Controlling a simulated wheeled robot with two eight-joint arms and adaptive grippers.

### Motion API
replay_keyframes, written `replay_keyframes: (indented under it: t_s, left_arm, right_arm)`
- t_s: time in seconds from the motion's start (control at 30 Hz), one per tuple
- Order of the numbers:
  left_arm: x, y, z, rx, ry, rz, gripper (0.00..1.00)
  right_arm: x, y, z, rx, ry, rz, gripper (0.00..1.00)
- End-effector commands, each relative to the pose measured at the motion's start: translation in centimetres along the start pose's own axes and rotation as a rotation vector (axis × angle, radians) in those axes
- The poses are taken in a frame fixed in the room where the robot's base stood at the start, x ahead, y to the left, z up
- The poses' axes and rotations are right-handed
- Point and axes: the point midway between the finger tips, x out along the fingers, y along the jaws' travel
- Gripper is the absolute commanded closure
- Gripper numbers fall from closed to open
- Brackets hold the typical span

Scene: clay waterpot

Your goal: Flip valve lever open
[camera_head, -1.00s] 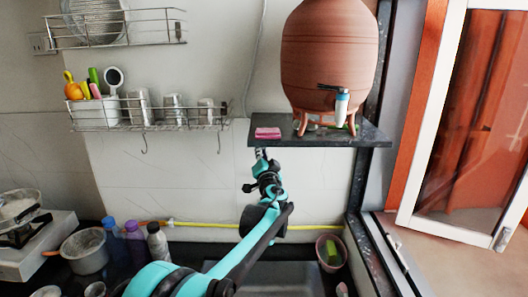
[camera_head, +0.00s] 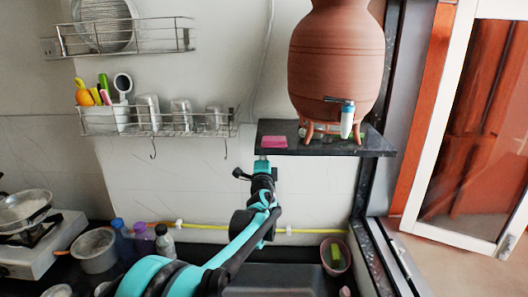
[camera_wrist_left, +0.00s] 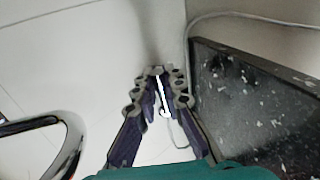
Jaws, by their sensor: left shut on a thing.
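The clay waterpot (camera_head: 336,60) stands on the dark shelf (camera_head: 380,147) in the head view. Its white and blue tap (camera_head: 346,121) is low on the front, with a dark lever (camera_head: 338,99) lying about level across the top. My left gripper (camera_head: 261,161) is below the shelf's left part, left of and lower than the tap, and apart from the lever. In the left wrist view the left gripper's fingers (camera_wrist_left: 160,72) are close together on a thin white thing (camera_wrist_left: 162,96), whose nature I cannot tell. The lever is not in the wrist view. My right gripper is not in view.
A pink sponge (camera_head: 274,142) lies on the shelf's left part. The shelf's edge (camera_wrist_left: 225,95) is close on the right in the wrist view, with a metal rack rail (camera_wrist_left: 70,150) at left. A wire rack (camera_head: 165,128) holds cups. Bottles (camera_head: 164,240) stand below.

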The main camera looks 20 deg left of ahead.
Motion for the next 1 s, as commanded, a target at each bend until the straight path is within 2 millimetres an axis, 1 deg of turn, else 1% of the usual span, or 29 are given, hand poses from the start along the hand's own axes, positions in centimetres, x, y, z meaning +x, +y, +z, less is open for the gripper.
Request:
replay_keyframes:
  t_s: [0.23,0.7,0.73,0.8,1.0]
  left_arm:
    - [0.07,-0.30,0.00,0.062,0.012,-0.001,1.00]
    - [0.09,-0.34,0.00,0.074,0.014,-0.001,1.00]
    - [0.09,-0.34,0.00,0.074,0.014,-0.001,0.85]
    - [0.09,-0.34,0.00,0.074,0.014,-0.001,0.68]
    - [0.08,-0.32,0.00,0.073,0.014,-0.001,0.68]
  right_arm:
    - [-0.25,0.00,-0.17,0.000,0.000,0.000,0.60]
    - [-0.27,0.00,-0.19,0.000,0.000,0.000,0.60]
    - [-0.27,0.00,-0.19,0.000,0.000,0.000,0.60]
    - [-0.27,0.00,-0.19,0.000,0.000,0.000,0.60]
    - [-0.26,0.00,-0.19,0.000,0.000,0.000,0.60]
